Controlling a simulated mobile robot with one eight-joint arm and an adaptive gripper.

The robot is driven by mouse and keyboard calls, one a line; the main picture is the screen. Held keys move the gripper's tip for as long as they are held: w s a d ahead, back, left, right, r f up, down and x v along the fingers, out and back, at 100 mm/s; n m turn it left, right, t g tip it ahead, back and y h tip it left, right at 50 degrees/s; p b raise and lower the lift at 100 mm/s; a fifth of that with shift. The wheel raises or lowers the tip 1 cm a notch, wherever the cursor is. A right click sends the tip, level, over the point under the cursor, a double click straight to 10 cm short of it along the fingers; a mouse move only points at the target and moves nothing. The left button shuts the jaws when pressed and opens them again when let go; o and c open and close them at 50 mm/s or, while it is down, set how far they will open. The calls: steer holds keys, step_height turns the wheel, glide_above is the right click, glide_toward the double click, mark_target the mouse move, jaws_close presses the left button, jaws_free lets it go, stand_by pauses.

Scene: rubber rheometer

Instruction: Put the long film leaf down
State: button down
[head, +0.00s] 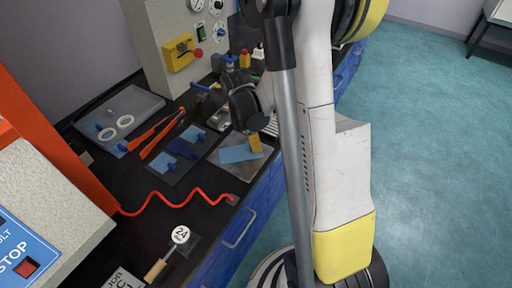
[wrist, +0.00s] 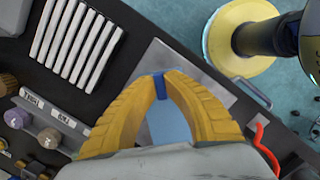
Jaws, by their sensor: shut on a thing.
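The long film leaf (head: 238,154) is a pale blue strip. In the head view it is over a grey plate (head: 226,142) near the bench's front edge; I cannot tell if it touches the plate. My gripper (head: 255,143) has yellow fingers pointing down at the strip's right end. In the wrist view my gripper (wrist: 161,77) is shut on the leaf's dark blue tab (wrist: 159,87). The pale leaf (wrist: 168,125) shows between the fingers, and they hide its sides. The grey plate (wrist: 157,58) shows beyond the fingertips.
Left of the plate, a dark mat (head: 160,174) holds smaller blue pieces with tabs. Orange-handled tongs (head: 160,135), a grey tray (head: 137,103) and a red cable (head: 160,199) lie farther left. A white slatted rack (wrist: 78,40) is close by. The bench edge is near.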

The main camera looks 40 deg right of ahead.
mark_target(250, 151)
steer(key=c, duration=1.9)
jaws_free()
steer(key=shift+f, duration=0.1)
steer(key=o, duration=0.3)
steer(key=shift+o, duration=0.2)
step_height(250, 151, up, 12)
steer(key=a+p, duration=0.2)
steer(key=p, duration=0.3)
steer(key=s+a+r+m+t+y, duration=0.1)
steer(key=s+a+r+m+t, duration=0.3)
steer(key=a+r+m, duration=0.2)
steer(key=s+a+r+m+t+y, duration=0.1)
steer(key=s+a+r+m+t, duration=0.3)
steer(key=a, duration=0.6)
steer(key=shift+s+a+r+m, duration=0.15)
steer(key=shift+s+r+m, duration=0.15)
steer(key=shift+r+m, duration=1.05)
